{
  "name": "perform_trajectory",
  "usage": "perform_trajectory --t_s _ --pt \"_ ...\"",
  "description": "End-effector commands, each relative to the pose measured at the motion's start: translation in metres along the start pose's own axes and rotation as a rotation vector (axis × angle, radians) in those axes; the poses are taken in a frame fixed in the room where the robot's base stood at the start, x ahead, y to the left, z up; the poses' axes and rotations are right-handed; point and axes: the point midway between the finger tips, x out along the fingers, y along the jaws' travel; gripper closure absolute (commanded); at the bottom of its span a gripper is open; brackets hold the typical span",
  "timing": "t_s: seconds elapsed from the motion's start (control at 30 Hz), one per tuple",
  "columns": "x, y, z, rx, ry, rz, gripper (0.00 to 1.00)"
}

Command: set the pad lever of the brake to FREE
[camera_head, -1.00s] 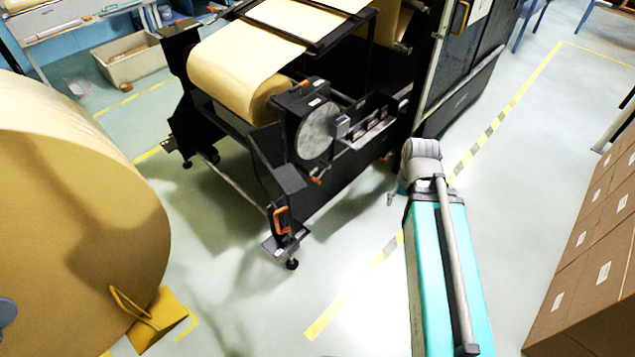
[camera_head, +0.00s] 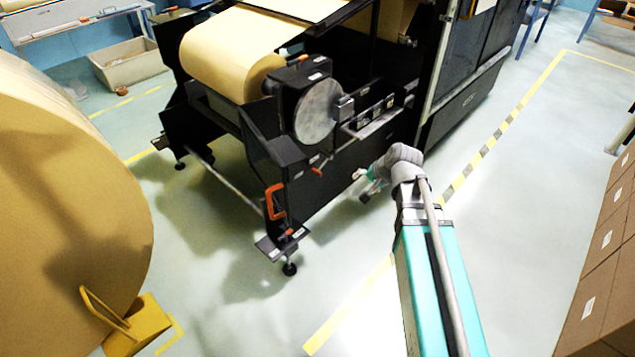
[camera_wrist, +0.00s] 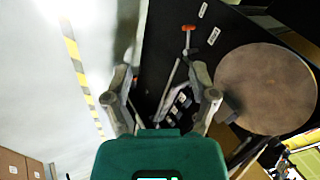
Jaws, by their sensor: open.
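The brake's round grey disc (camera_head: 319,112) faces outward on the black stand; in the wrist view the disc (camera_wrist: 266,89) is at the right. A small lever with an orange tip (camera_head: 317,171) sticks out below it, beside a small white label. In the wrist view an orange-tipped lever (camera_wrist: 188,29) shows beyond the fingers, near white labels. I cannot read the label words or be sure this is the pad lever. My gripper (camera_head: 365,187) is open and empty, right of the lever and apart from it; its fingers (camera_wrist: 161,101) show in the wrist view.
A panel with several small blocks (camera_head: 375,117) sits right of the disc. An orange handle (camera_head: 275,201) is on the stand's front leg. A large kraft roll (camera_head: 70,190) stands at left with a yellow chock (camera_head: 140,323). Boxes (camera_head: 600,270) stand at right. The floor between is clear.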

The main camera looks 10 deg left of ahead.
Motion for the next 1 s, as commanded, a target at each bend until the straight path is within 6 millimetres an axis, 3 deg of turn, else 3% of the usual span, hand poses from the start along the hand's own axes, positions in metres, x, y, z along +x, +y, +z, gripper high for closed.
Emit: perform_trajectory --t_s 0.03,0.2,1.0 --pt "0.02 0.003 -0.001 0.022 0.009 -0.024 0.26" --pt "0.054 -0.003 -0.006 0.109 0.042 -0.111 0.26" --pt "0.192 -0.018 -0.038 0.579 0.124 -0.517 0.26"
